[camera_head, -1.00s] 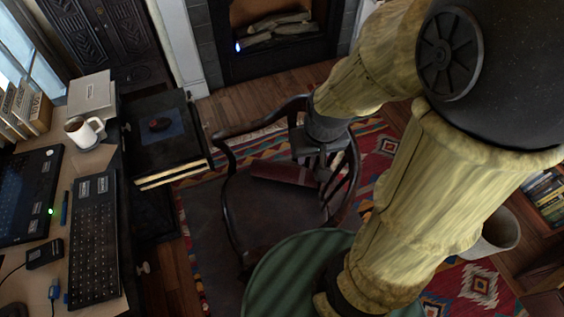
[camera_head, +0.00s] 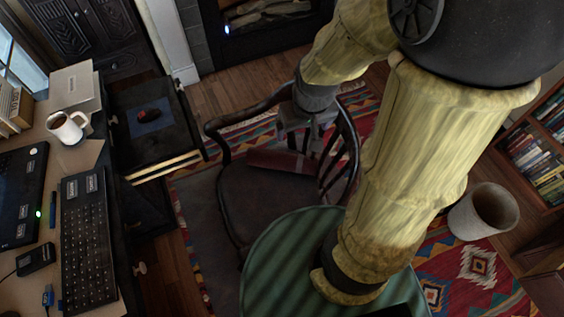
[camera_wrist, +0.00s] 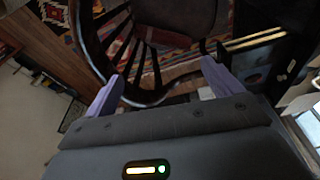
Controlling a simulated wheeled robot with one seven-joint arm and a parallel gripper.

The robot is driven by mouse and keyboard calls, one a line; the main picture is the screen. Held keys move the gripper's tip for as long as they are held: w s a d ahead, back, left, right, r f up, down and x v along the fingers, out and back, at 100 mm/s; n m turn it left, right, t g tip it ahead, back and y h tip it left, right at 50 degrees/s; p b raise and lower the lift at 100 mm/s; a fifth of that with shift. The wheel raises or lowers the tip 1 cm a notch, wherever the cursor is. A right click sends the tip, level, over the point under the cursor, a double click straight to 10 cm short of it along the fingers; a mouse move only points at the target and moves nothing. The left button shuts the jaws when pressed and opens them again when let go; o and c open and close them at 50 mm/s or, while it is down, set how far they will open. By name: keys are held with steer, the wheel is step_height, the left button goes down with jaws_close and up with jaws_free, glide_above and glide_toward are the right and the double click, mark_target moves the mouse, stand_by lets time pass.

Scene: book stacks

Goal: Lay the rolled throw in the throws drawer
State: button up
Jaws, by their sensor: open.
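A dark red, long thing (camera_head: 283,160), which looks like the rolled throw, lies on the seat of a dark wooden chair (camera_head: 262,205). My arm comes down over the chair's back, and my gripper is mostly hidden behind it in the head view. In the wrist view my gripper (camera_wrist: 160,88) is open and empty, its two pale purple fingers apart, with the chair's curved back rail and slats beyond them.
A desk at left holds a white mug (camera_head: 67,127), a keyboard (camera_head: 88,240) and boxes. A green round top (camera_head: 285,255) is in front, a bin (camera_head: 483,211) at right, and bookshelves (camera_head: 540,150) beyond.

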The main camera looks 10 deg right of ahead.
steer(key=shift+o, duration=0.6)
steer(key=w+f+n+b, duration=0.2)
steer(key=w+f+b, duration=0.2)
steer(key=f, duration=0.3)
steer(key=w+a+f+n+h+b, duration=0.1)
steer(key=w+f+n+b, duration=0.1)
steer(key=w+f+b, duration=0.3)
step_height(320, 180, down, 3)
steer(key=shift+a+f+g+b, duration=0.15)
steer(key=shift+a+g+b, duration=0.2)
steer(key=shift+b, duration=0.35)
steer(key=n+h+b, duration=0.2)
steer(key=n+b, duration=0.4)
steer(key=b, duration=0.6)
glide_above(279, 158)
steer(key=s+a, duration=0.2)
steer(key=a, duration=0.2)
step_height(279, 158, down, 18)
steer(key=shift+n, duration=0.3)
steer(key=b+x, duration=0.2)
steer(key=x, duration=1)
steer(key=shift+d+b, duration=0.15)
steer(key=shift+b, duration=0.25)
steer(key=b+x, duration=0.1)
steer(key=x, duration=0.4)
steer(key=shift+s+f+b, duration=0.2)
steer(key=shift+b, duration=0.15)
steer(key=shift+r, duration=0.1)
